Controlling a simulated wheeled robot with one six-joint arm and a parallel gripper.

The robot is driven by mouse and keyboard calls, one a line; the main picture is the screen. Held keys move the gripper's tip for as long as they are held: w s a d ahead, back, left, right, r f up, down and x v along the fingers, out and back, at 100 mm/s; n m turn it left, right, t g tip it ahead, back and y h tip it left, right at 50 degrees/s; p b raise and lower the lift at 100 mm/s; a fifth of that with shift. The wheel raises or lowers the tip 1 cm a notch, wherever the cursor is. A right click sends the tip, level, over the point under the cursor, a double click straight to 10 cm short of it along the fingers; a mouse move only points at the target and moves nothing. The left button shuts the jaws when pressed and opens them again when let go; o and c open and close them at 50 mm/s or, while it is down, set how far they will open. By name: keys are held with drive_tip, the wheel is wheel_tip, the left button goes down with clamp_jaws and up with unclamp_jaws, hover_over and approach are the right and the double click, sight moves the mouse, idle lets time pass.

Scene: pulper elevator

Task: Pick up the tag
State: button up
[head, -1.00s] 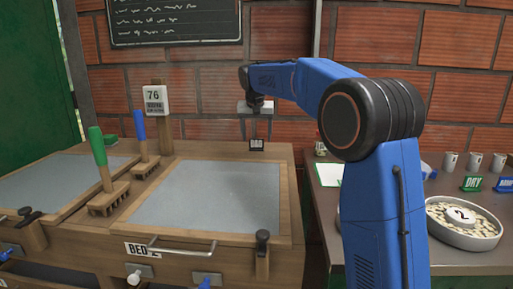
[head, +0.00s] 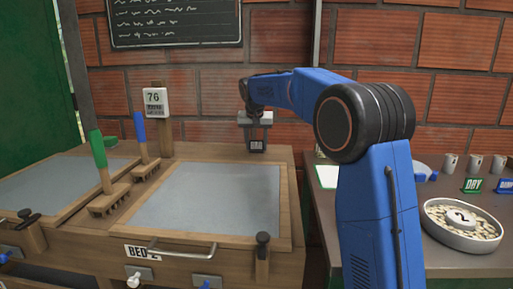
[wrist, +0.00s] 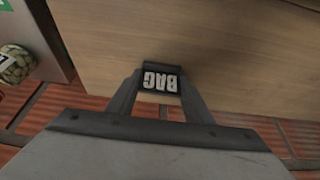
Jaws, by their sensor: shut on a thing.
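The tag is a small black plate with white lettering that reads BAG, upside down in the wrist view (wrist: 161,81). In the head view the tag (head: 257,146) is at the back right corner of the wooden bed cabinet, before the brick wall. My gripper (head: 257,144) reaches down to it, and in the wrist view my gripper (wrist: 160,84) has its two fingers on either side of the tag, shut on it. Whether the tag touches the wood below cannot be told.
The wooden cabinet (head: 300,222) has grey bed panels (head: 207,198) and small rakes (head: 110,197) to the left. At right a table holds a dish (head: 462,237), green DRY sign (head: 473,185) and cups (head: 474,160). A brick wall (head: 290,140) stands close behind my gripper.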

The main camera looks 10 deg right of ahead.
wheel_tip(320, 180, up, 9)
drive_tip(key=shift+r, duration=0.5)
drive_tip(key=shift+s, duration=0.1)
